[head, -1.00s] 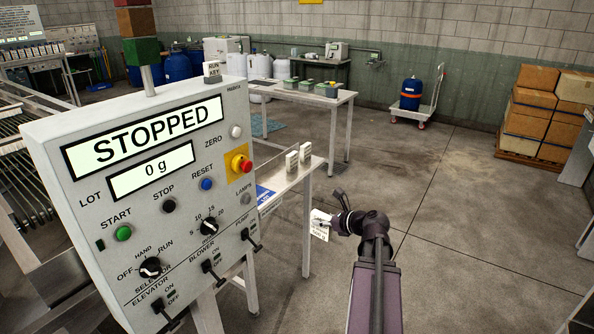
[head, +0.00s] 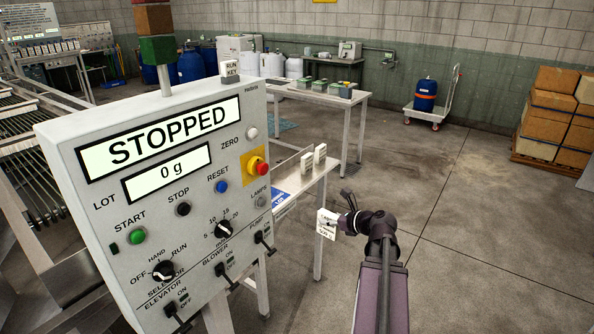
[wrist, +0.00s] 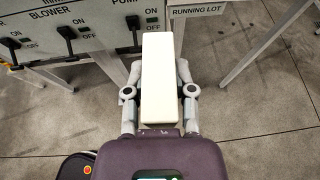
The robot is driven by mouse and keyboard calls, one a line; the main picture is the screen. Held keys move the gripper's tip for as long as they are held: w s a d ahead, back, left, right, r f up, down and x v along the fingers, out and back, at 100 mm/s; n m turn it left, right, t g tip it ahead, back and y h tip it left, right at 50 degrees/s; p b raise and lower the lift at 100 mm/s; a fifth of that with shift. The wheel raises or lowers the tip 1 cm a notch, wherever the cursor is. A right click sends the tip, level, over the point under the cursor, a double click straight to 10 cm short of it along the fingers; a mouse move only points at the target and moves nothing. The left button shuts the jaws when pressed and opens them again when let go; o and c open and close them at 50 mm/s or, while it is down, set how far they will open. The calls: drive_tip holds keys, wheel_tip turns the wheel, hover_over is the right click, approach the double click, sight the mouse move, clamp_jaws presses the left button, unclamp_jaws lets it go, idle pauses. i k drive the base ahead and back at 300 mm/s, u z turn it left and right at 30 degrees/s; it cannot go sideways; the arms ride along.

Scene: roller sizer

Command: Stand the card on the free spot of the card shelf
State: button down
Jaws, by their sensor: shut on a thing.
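My gripper (wrist: 158,92) is shut on a white card (wrist: 157,70), which lies between its two fingers in the wrist view. In the head view the card (head: 327,224) shows dark lettering too small to read fully, and my gripper (head: 340,224) holds it in the air right of a small table's front leg. The card shelf (head: 302,176) is that narrow white table behind the control panel. Which spot is free is partly hidden by the panel.
A large control panel (head: 165,215) reading STOPPED fills the left, its lower switches close to the shelf. A longer table (head: 345,97) with green-grey boxes stands behind. A trolley with a blue drum (head: 426,95) and stacked cartons (head: 555,115) are farther back. The floor at right is clear.

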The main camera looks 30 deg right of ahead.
sight(291, 183)
drive_tip(key=i, duration=0.9)
drive_tip(key=z, duration=0.05)
